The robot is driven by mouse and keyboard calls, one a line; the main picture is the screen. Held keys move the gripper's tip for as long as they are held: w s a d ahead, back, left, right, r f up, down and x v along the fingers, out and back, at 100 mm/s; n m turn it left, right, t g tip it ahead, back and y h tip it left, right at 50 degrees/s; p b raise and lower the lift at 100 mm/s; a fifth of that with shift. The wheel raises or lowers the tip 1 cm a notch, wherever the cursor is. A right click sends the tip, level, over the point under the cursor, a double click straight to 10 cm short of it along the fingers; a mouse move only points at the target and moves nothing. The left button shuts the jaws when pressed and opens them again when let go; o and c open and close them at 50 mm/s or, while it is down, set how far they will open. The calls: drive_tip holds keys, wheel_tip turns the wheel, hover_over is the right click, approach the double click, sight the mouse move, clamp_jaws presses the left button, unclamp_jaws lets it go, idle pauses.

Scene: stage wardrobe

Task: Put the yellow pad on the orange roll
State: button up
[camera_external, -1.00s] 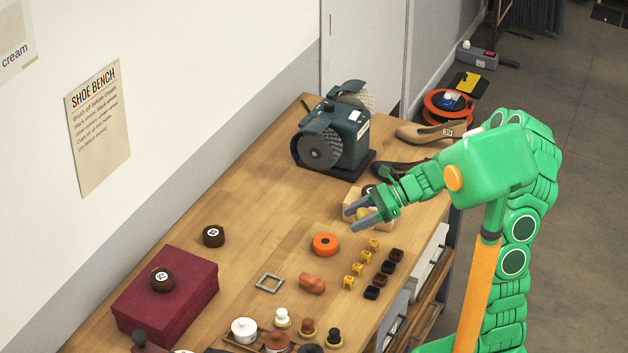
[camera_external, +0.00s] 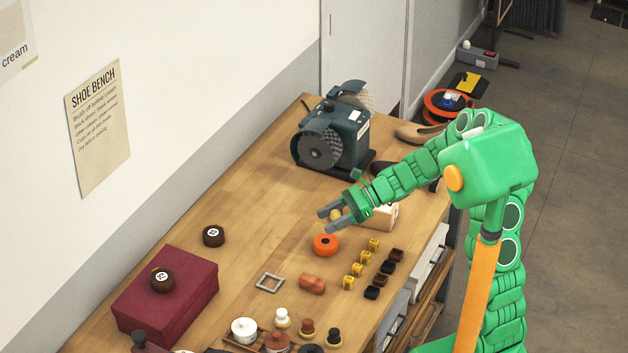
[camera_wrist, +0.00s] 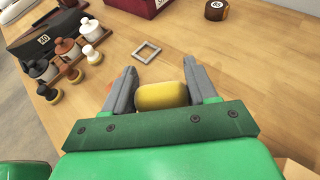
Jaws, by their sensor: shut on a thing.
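The yellow pad (camera_wrist: 161,96) sits between the two grey fingers of my gripper (camera_wrist: 160,88) in the wrist view, and the gripper is shut on it. In the external view my gripper (camera_external: 333,213) is in the air above the bench, with a bit of yellow showing between the fingers. The orange roll (camera_external: 325,244) lies flat on the bench, with a dark centre, just below the fingertips in the picture. In the wrist view the roll is mostly hidden behind my gripper.
A light wooden box (camera_external: 382,216) stands beside my wrist. Small yellow and dark blocks (camera_external: 365,258) lie right of the roll. A brown-orange block (camera_external: 312,284) and a grey square frame (camera_external: 270,283) lie nearer. A green grinder (camera_external: 335,140) stands behind.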

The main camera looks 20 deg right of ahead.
hover_over(320, 242)
drive_tip(key=shift+f, duration=4.15)
drive_tip(key=shift+f, duration=0.15)
drive_tip(key=o, duration=1.1)
drive_tip(key=shift+c, duration=0.2)
drive_tip(key=shift+r, duration=0.2)
drive_tip(key=v, duration=1.2)
drive_tip(key=shift+f, duration=0.1)
